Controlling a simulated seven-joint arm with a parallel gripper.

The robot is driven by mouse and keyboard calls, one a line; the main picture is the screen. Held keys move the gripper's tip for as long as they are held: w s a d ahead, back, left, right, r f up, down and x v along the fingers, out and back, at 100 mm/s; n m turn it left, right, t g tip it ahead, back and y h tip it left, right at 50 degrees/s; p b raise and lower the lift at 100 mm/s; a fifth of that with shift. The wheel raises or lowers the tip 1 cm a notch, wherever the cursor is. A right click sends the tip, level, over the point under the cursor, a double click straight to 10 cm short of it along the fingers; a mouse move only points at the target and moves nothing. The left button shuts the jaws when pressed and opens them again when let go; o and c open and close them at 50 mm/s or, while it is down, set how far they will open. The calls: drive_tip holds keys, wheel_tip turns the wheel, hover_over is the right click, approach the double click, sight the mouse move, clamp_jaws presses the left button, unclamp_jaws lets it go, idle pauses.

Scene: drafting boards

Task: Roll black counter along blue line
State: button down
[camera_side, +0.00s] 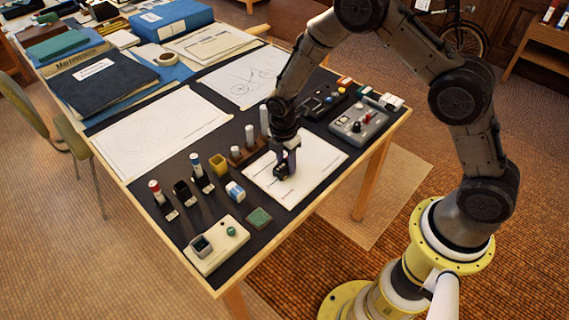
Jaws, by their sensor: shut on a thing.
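My gripper (284,174) points down over a white board (314,158) near the table's front right edge. It is shut on a small dark thing, which looks like the black counter (281,171). The fingers hide part of the counter, and I cannot tell whether it touches the board. Thin lines run on the board on both sides of the gripper. They are too small for me to tell which is the blue line.
A grey control box (358,125) lies to the right. A pale device (216,244) sits at the front corner.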

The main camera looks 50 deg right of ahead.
drive_tip(key=shift+s+d+f, duration=0.1)
drive_tip(key=shift+s+d, duration=0.05)
drive_tip(key=shift+d, duration=0.45)
drive_tip(key=shift+d, duration=0.35)
drive_tip(key=shift+d, duration=0.55)
drive_tip(key=shift+r, duration=0.2)
idle(0.6)
drive_tip(key=shift+w+r, duration=0.2)
drive_tip(key=shift+r, duration=2.75)
drive_tip(key=shift+s, duration=0.1)
